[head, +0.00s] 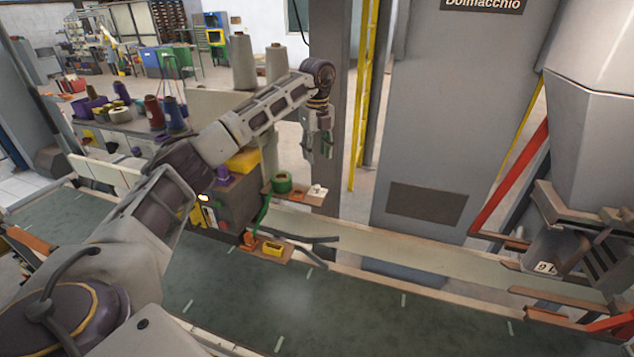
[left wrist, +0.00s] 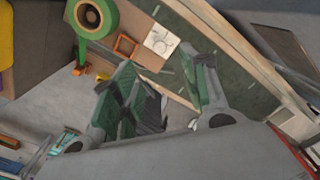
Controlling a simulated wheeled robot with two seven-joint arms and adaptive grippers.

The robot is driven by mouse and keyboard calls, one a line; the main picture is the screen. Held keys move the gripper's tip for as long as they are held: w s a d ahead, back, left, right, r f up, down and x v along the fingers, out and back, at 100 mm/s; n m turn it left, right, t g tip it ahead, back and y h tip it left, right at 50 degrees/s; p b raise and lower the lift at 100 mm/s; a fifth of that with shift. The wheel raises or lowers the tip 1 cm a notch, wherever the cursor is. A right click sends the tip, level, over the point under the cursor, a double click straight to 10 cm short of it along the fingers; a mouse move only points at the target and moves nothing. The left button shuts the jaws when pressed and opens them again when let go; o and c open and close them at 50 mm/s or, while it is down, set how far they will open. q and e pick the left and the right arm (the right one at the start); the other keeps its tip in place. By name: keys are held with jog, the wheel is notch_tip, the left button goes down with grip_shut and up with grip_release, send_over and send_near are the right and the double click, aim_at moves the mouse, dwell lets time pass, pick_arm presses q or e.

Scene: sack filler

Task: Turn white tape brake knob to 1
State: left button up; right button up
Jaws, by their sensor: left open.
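The white tape brake knob (head: 317,190) is a small pale square piece with a rounded part on it, on a brown board beside a green tape roll (head: 282,182). It also shows in the left wrist view (left wrist: 160,42), above the gap between my fingers; its setting is too small to read. My left gripper (head: 321,146) hangs above the knob in the head view, apart from it. In the left wrist view its green-padded fingers (left wrist: 163,76) are spread with nothing between them. My right gripper is in neither view.
An orange frame (left wrist: 125,47) sits close beside the knob in the left wrist view. A yellow-orange tray (head: 272,249) is on a lower board below the roll. The green conveyor belt (head: 350,305) runs along the front and looks clear. A grey column (head: 337,90) stands close right of my gripper.

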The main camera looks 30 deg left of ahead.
aim_at(317, 186)
pick_arm(q)
notch_tip(317, 186, down, 10)
jog(key=shift+r+p, duration=0.2)
jog(key=shift+p, duration=0.65)
jog(key=shift+f, duration=0.95)
jog(key=c, duration=0.9)
grip_shut()
